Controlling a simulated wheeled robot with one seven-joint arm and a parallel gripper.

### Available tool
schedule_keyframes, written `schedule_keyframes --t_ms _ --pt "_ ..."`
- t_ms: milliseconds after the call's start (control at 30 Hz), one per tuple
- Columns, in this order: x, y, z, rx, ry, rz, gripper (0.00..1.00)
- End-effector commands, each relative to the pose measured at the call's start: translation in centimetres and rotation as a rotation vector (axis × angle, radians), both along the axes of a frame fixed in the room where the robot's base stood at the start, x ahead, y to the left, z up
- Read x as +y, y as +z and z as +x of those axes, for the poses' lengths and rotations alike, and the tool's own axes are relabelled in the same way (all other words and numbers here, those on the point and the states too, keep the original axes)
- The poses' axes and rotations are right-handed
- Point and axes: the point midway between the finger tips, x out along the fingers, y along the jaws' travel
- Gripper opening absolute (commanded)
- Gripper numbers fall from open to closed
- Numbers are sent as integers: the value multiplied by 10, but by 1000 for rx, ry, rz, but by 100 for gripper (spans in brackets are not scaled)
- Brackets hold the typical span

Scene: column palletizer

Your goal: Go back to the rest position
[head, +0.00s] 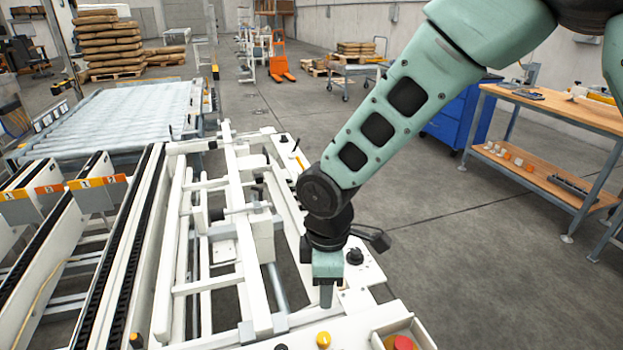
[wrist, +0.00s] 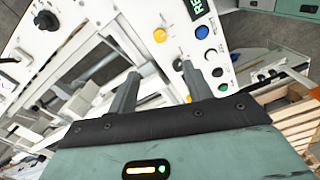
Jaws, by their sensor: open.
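My gripper (head: 326,294) points down over the front right part of the white palletizer frame (head: 255,285) in the head view. In the wrist view my gripper (wrist: 160,88) shows two grey fingers held apart with nothing between them. Below them is a white control panel (wrist: 215,15) with an orange button (wrist: 160,35), a blue button (wrist: 202,32), a black knob (wrist: 46,20) and a small display with green letters (wrist: 194,8). I cannot tell whether the fingertips touch the panel.
A red button (head: 403,343) is at the panel's front right. A roller conveyor (head: 115,115) lies at the back left, with stacked sacks (head: 108,42) behind. A wooden workbench (head: 560,108) and blue cabinet (head: 455,118) stand at the right. The floor (head: 470,230) between is clear.

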Motion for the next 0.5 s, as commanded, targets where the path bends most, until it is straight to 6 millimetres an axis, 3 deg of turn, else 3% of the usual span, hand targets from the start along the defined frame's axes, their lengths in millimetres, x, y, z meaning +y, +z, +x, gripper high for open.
schedule_keyframes --t_ms 167,300,500 --pt "-13 32 -25 -2 -121 10 50" --pt "-37 70 -69 3 -323 22 50" --pt "-75 103 -133 12 -623 37 50"
